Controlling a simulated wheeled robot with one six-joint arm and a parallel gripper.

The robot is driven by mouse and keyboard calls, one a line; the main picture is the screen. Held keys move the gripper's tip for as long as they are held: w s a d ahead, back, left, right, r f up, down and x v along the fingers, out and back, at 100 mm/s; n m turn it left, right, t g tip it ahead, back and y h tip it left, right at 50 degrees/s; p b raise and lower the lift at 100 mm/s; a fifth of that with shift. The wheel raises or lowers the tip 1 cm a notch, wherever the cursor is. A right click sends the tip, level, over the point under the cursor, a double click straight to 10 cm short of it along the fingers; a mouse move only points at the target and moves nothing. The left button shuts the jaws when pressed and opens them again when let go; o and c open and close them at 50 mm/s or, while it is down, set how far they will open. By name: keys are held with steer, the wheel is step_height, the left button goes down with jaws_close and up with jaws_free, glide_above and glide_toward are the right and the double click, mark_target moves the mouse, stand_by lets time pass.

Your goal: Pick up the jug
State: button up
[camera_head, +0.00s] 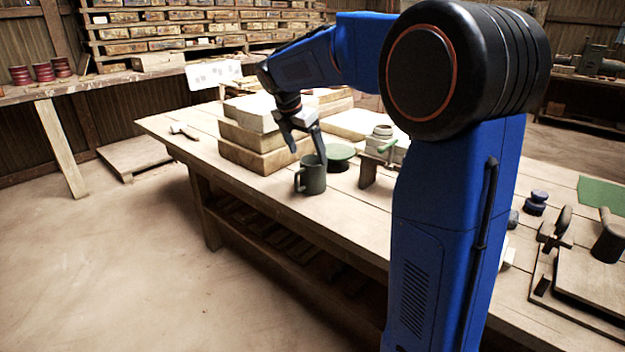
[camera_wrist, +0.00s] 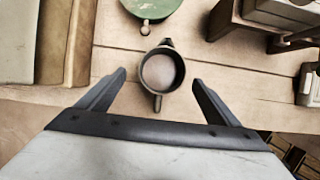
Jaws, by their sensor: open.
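The jug (camera_head: 311,177) is dark grey-green and stands upright on the wooden table, near its front edge, with its handle toward the left in the head view. In the wrist view the jug (camera_wrist: 162,72) shows from above, empty, with its handle toward the camera and a spout pointing away. My gripper (camera_head: 307,150) is open above the jug and tilted. In the wrist view the two fingers of my gripper (camera_wrist: 160,82) lie to the left and right of the jug, with space on both sides. I cannot tell how far above it the fingertips are.
Stacked pale blocks (camera_head: 258,140) stand left of the jug. The table (camera_head: 240,195) is bare in front and to the left.

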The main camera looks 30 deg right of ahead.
mark_target(313, 163)
steer(key=shift+x, duration=3)
steer(key=shift+s+d+r, duration=0.1)
steer(key=shift+d, duration=0.1)
steer(key=c, duration=2.1)
steer(key=shift+r, duration=0.1)
